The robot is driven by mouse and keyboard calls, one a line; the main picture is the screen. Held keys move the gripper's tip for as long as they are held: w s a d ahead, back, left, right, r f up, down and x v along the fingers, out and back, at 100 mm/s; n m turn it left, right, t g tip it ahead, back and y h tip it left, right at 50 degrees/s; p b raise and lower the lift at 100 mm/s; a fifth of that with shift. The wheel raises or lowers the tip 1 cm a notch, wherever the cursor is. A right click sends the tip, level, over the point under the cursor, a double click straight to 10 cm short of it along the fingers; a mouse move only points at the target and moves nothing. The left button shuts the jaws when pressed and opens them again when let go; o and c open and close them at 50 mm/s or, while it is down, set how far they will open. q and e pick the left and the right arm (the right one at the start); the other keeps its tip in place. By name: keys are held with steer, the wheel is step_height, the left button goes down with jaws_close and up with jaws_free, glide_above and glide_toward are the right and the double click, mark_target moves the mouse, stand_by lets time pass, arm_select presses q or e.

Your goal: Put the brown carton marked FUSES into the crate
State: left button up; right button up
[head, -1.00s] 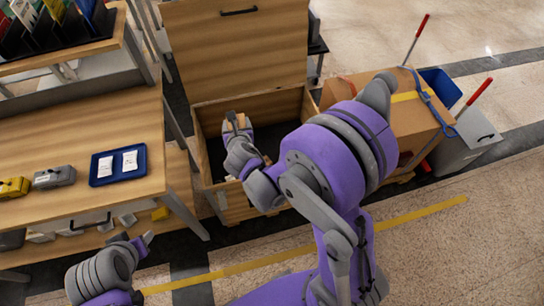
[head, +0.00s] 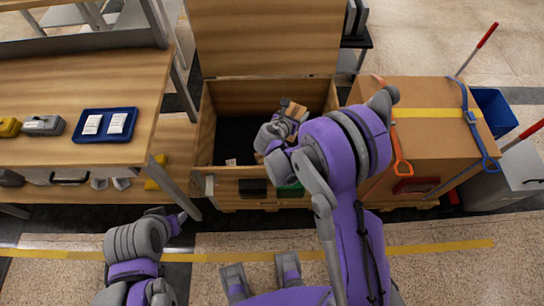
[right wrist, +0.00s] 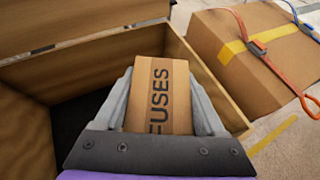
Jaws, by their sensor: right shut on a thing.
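The brown carton marked FUSES (right wrist: 160,92) is between the two fingers of my right gripper (right wrist: 165,105) in the right wrist view, its lettering facing the camera. In the head view the carton (head: 293,109) shows at the tip of my right gripper (head: 283,122), over the open wooden crate (head: 208,125). My right gripper is shut on it. The crate's lid stands raised at the back, and its dark floor shows to the left of the gripper. My left gripper (head: 176,222) is low at the left, beside the table's leg; its jaw opening is unclear.
A large strapped carton (head: 430,110) stands right of the crate, with a blue bin (head: 495,108) and a grey bin (head: 515,165) beyond it. A wooden table (head: 60,100) with a blue tray (head: 104,125) is on the left.

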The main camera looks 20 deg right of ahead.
arm_select(q)
step_height(320, 180, down, 24)
steer(key=w+b, duration=0.1)
steer(key=b, duration=1.9)
steer(key=shift+g, duration=0.4)
arm_select(e)
steer(key=w+d+f+m+g+h, duration=0.1)
steer(key=d+f+m+g, duration=0.2)
steer(key=f, duration=0.7)
steer(key=w+d+f+m+g+h, duration=0.1)
steer(key=d+f+m+g, duration=0.2)
steer(key=f, duration=0.7)
steer(key=w+d+f+m+g+h, duration=0.1)
steer(key=d+f+m+g, duration=0.3)
steer(key=f, duration=0.7)
steer(key=shift+w+m+g+h, duration=0.3)
steer(key=shift+w+m+g, duration=0.2)
steer(key=shift+m+g, duration=0.6)
arm_select(q)
steer(key=shift+w+f, duration=0.1)
arm_select(e)
steer(key=shift+f, duration=0.55)
steer(key=o, duration=1.5)
